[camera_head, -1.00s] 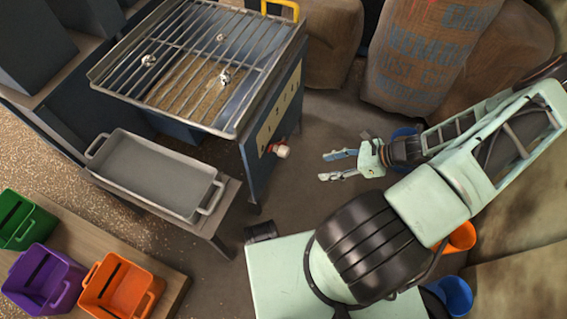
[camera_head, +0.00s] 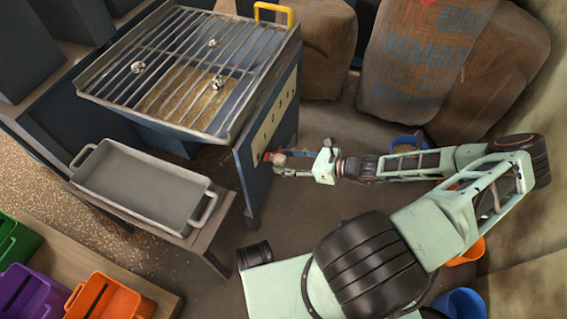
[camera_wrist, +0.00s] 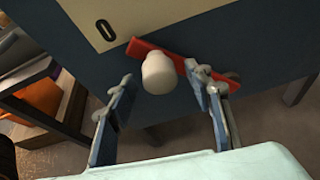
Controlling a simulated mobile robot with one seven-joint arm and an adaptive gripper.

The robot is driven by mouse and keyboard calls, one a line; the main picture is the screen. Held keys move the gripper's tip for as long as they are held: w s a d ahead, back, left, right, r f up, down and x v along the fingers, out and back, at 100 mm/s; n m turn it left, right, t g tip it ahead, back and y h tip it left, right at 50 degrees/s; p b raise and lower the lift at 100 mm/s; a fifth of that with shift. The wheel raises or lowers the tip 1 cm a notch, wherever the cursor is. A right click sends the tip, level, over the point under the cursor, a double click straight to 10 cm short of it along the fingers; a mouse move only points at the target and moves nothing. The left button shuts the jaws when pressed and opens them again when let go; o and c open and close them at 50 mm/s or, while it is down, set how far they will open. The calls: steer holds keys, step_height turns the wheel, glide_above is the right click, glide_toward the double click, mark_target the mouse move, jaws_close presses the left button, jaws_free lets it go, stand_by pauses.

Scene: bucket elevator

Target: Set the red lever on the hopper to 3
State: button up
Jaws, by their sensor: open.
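The hopper (camera_head: 262,180) is a blue box with a metal grate on top and a pale number strip (camera_head: 276,116) on its side. The red lever (camera_wrist: 170,53) with a white knob (camera_wrist: 158,73) sits on that side, by the strip's lower end, where a 0-shaped mark shows in the wrist view. In the head view the lever (camera_head: 267,157) is partly hidden by my gripper (camera_head: 277,165). My gripper is open, and in the wrist view its fingers (camera_wrist: 162,98) stand on either side of the white knob. I cannot tell whether they touch it.
A grey tray (camera_head: 88,189) stands on a low bench in front of the hopper. Green, purple and orange bins (camera_head: 112,300) are at the lower left. Filled sacks (camera_head: 415,60) stand behind.

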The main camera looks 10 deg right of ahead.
steer(key=shift+w+a+f, duration=0.25)
steer(key=shift+w+a, duration=0.1)
steer(key=shift+a, duration=0.05)
jaws_close()
